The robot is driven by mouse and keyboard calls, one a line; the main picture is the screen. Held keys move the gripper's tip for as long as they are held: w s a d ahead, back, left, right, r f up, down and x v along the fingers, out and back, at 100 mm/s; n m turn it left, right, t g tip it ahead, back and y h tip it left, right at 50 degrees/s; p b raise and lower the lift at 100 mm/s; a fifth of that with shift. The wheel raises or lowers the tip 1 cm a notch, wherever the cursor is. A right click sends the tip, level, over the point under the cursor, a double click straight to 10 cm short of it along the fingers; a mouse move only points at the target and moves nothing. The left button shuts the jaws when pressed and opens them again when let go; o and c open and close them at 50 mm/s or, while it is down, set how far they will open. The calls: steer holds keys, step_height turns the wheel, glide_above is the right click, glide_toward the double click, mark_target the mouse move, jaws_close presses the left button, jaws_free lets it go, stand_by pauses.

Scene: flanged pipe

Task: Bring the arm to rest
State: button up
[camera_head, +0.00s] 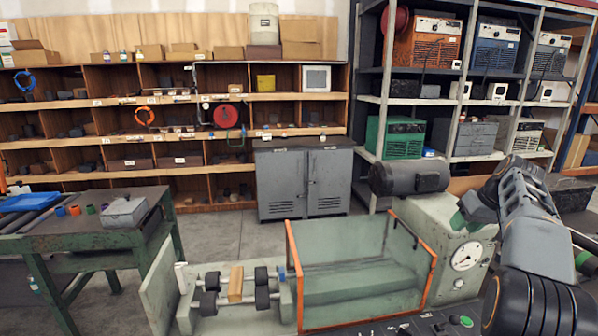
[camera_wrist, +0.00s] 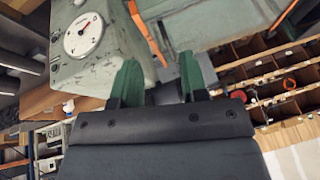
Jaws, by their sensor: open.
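My arm (camera_head: 535,220) is at the right of the head view, folded in front of the shelving beside the grey-green machine (camera_head: 440,225). My gripper (camera_wrist: 163,78) shows two green fingers standing apart, and I see nothing held between them. In the head view, a green part of my gripper shows just right of the machine's upper end, partly hidden by my arm. The machine's round dial (camera_wrist: 83,35) is left of the fingers in the wrist view; it also shows in the head view (camera_head: 467,256). I cannot tell the exact gap between fingers and machine.
The machine has an orange-framed clear guard (camera_head: 365,245) and a bed with black rollers and a tan block (camera_head: 235,284). A green workbench (camera_head: 85,240) stands at the left. A grey cabinet (camera_head: 303,180) and shelves (camera_head: 165,100) line the back. Open floor lies before them.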

steer(key=s+a+f+m+g+h, duration=0.15)
steer(key=s+a+f+m, duration=0.25)
steer(key=f, duration=0.4)
steer(key=s+a+f+n, duration=0.1)
steer(key=s+a, duration=0.9)
steer(key=a, duration=0.1)
steer(key=s+a+f+n+t+h, duration=0.1)
steer(key=s+a+f+n, duration=0.1)
steer(key=s+a, duration=0.8)
steer(key=shift+s+a+f+n, duration=0.25)
steer(key=shift+a+f+n, duration=0.05)
steer(key=shift+a, duration=0.4)
